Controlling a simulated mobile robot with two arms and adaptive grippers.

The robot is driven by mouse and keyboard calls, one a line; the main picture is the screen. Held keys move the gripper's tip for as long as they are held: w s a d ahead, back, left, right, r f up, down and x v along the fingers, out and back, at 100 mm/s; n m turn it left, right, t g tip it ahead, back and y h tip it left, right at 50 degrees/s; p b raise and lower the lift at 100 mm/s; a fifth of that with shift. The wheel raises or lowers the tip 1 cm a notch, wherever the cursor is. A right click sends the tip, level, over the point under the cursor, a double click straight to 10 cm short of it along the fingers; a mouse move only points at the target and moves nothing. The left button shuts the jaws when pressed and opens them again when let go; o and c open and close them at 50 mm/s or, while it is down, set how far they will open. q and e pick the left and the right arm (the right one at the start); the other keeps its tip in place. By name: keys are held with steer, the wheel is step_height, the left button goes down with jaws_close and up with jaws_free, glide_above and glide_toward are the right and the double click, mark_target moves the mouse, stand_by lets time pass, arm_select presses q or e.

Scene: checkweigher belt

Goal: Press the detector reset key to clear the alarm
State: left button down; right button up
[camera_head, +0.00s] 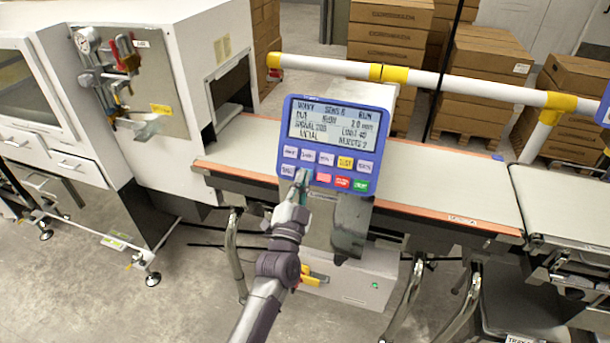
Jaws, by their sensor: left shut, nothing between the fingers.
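The blue control panel (384,122) stands in front of the belt. Its lit screen (338,124) shows lines of text, including what looks like "METAL" and "REJECTS". Two rows of keys lie below, among them a yellow key (345,162), red keys (342,182) and a green key (361,186). Their labels are too small to read surely, so I cannot tell which is the reset key. My left gripper (302,178) is shut and empty at the lower row, left of the red keys, and covers part of that row. I cannot tell whether its tips touch the panel. My right gripper is out of view.
The belt (425,186) runs behind the panel, with a white machine housing (205,50) at left. A white and yellow guard rail (440,82) passes behind the belt. Cardboard boxes (480,65) are stacked at the back. A white box (355,275) sits below the panel.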

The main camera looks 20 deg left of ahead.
arm_select(q)
steer(key=shift+w+f, duration=0.2)
steer(key=shift+w, duration=0.2)
stand_by(0.6)
steer(key=shift+s+r+p, duration=0.3)
steer(key=shift+s+p, duration=0.1)
steer(key=shift+p, duration=0.05)
steer(key=shift+s+r, duration=0.1)
steer(key=shift+s, duration=0.2)
steer(key=s+r+p, duration=0.2)
steer(key=s+p, duration=0.3)
steer(key=shift+s+r+p, duration=0.2)
steer(key=shift+r+p, duration=0.1)
steer(key=shift+r, duration=0.05)
